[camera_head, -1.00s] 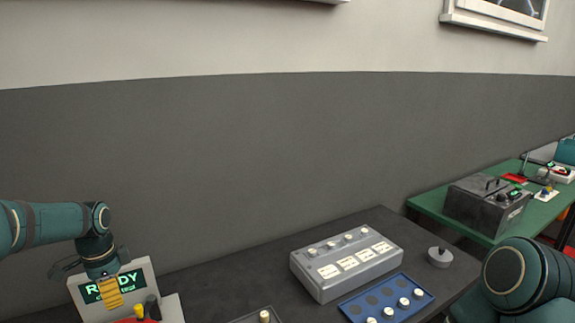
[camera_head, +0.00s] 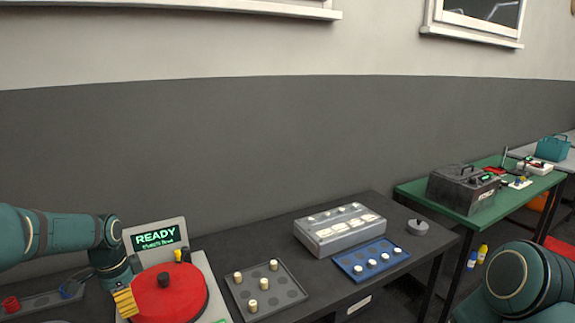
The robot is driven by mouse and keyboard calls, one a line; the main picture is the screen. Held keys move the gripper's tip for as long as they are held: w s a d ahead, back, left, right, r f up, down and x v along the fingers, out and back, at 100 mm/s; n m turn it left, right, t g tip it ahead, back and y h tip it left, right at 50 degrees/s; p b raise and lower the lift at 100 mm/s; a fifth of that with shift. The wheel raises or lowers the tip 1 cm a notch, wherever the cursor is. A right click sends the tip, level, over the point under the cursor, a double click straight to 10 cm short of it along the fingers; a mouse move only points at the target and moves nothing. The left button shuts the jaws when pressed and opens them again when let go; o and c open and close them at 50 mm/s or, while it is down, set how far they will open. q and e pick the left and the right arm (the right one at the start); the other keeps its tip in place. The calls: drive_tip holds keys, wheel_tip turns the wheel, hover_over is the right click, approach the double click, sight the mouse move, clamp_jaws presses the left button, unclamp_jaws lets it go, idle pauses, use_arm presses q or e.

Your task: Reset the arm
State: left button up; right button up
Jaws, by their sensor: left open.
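My left arm comes in from the left, and my left gripper (camera_head: 124,301) points down at the near left edge of a red disc. Its yellow striped finger shows, and the gripper is open with nothing seen in it. I cannot tell whether it touches the disc.
A grey tray (camera_head: 289,308) with several pale pegs lies right of the disc. Farther right are a grey box (camera_head: 340,245), a blue tray (camera_head: 350,270) and a round grey weight (camera_head: 418,227). A green table (camera_head: 459,215) with a dark case (camera_head: 462,189) stands beyond a gap.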

use_arm(q)
drive_tip(key=d+f+n, duration=0.1)
drive_tip(key=d+f, duration=0.3)
drive_tip(key=w+d+f+h+b, duration=0.1)
drive_tip(key=d+f, duration=0.3)
drive_tip(key=f, duration=0.1)
drive_tip(key=w+d+f+n, duration=0.1)
drive_tip(key=d+f, duration=0.2)
drive_tip(key=f, duration=0.2)
drive_tip(key=shift+d+f+n+h+b, duration=0.25)
drive_tip(key=shift+d+n+h+b, duration=0.05)
drive_tip(key=shift+d+b, duration=0.1)
drive_tip(key=s+d+f+n+t+h+b, duration=0.1)
drive_tip(key=s+d+f+n+b, duration=0.3)
drive_tip(key=s+d+f+n, duration=0.5)
drive_tip(key=s+d+f+h, duration=0.1)
drive_tip(key=s+d+f, duration=0.6)
drive_tip(key=s+d, duration=0.1)
drive_tip(key=shift+s+d+f+t, duration=0.25)
drive_tip(key=shift+d+t, duration=0.05)
drive_tip(key=shift+d, duration=0.4)
use_arm(e)
wheel_tip(320, 180, down, 7)
drive_tip(key=w, duration=0.1)
drive_tip(key=shift+a, duration=0.2)
